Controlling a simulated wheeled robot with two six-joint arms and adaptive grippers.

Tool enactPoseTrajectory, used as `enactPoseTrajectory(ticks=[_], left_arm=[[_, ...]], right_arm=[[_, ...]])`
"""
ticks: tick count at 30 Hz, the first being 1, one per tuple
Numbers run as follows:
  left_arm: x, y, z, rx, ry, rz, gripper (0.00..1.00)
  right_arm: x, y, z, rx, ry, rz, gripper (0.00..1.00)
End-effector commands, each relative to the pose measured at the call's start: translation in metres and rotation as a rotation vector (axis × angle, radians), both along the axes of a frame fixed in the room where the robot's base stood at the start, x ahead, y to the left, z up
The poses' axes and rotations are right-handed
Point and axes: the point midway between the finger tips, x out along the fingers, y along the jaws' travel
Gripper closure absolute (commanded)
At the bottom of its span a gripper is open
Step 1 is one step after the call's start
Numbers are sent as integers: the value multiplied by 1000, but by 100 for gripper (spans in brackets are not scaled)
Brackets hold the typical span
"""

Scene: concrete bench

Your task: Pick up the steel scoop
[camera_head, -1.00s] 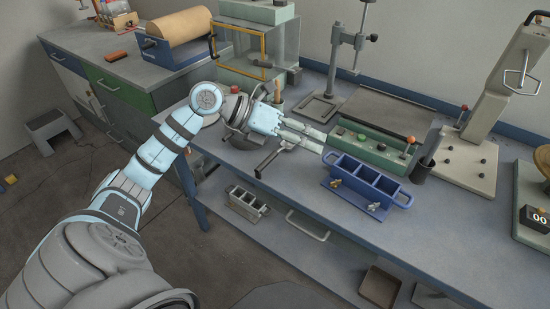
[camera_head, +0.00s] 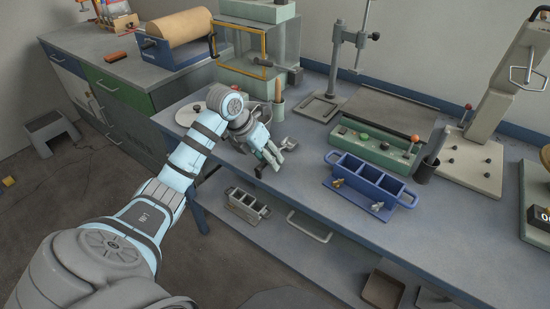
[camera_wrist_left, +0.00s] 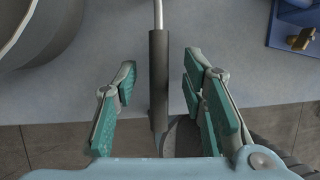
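The handle's near end reaches past the bench edge in that view. My left gripper (camera_head: 272,159) is open around the handle, also in the left wrist view (camera_wrist_left: 160,100). A gap shows on each side of the handle. My right gripper is not in view.
A grey bowl (camera_wrist_left: 30,28) stands just left of the handle. A blue three-part mould (camera_head: 368,180) sits to the right, with a green control box (camera_head: 375,148) behind it. Bare bench (camera_head: 305,160) lies between scoop and mould. A grey mould (camera_head: 246,203) lies on the shelf below.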

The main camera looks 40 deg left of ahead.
Motion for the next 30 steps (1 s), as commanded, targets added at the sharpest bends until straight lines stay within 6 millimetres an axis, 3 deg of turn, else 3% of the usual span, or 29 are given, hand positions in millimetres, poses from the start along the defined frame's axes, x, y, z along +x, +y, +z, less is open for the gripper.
enactPoseTrajectory(ticks=[5,12,13,23,26,30], left_arm=[[0,0,0,1,0,0,62],[0,0,0,0,0,-1,99],[0,0,0,0,0,-1,100],[0,0,2,0,-1,-1,100],[0,0,10,0,-1,-1,100],[1,1,38,2,-4,-1,100]], right_arm=[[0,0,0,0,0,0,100],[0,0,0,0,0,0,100],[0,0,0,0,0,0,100],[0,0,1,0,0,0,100],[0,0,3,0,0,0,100],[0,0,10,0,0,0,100]])
